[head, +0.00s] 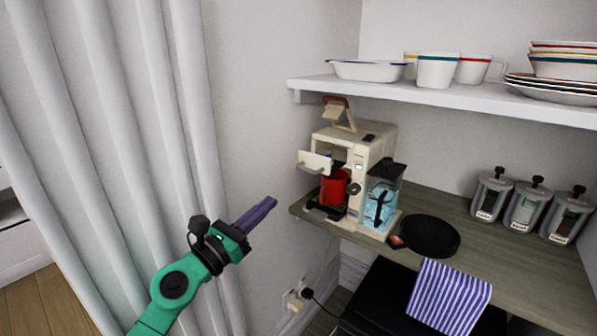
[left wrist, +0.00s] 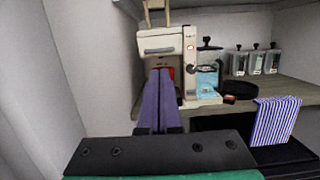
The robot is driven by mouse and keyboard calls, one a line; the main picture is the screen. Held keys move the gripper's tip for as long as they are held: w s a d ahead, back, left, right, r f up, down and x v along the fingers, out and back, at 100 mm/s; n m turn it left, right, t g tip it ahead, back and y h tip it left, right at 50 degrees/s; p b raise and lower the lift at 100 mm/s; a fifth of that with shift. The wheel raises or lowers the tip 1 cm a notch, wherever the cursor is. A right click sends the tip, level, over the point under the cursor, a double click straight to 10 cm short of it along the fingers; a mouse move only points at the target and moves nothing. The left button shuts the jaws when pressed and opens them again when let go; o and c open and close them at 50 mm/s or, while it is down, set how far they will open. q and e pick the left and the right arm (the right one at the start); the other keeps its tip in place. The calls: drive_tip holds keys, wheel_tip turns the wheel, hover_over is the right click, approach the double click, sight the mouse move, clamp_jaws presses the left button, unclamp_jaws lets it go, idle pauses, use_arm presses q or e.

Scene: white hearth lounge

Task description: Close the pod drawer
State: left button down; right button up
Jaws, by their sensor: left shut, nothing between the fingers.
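A cream coffee machine (head: 376,146) stands at the left end of the wooden counter. Its pod drawer (head: 314,163) sticks out at the front, above a red mug (head: 334,186). The machine's top lid (head: 338,113) is raised. My left gripper (head: 271,203) has its purple fingers shut and empty. It is to the left of and below the drawer, apart from it. In the left wrist view the shut fingers (left wrist: 160,75) point at the machine, with the drawer front (left wrist: 160,43) just above their tips. They hide most of the mug. My right gripper is not in view.
A blue water tank (head: 381,205) is at the machine's right side. A dark round pan (head: 431,236) and several canisters (head: 525,208) stand further right. A shelf with dishes (head: 440,96) hangs above. A striped towel (head: 449,295) hangs below the counter.

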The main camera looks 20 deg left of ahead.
use_arm(q)
drive_tip(key=p, duration=0.1)
approach(319, 159)
drive_tip(key=w, duration=0.2)
drive_tip(key=w+f+p, duration=0.1)
drive_tip(key=w, duration=0.1)
drive_tip(key=shift+a+f, duration=0.1)
drive_tip(key=shift+a, duration=0.1)
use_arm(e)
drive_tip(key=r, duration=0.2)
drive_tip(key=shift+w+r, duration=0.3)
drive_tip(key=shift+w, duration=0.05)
use_arm(q)
drive_tip(key=shift+s, duration=0.1)
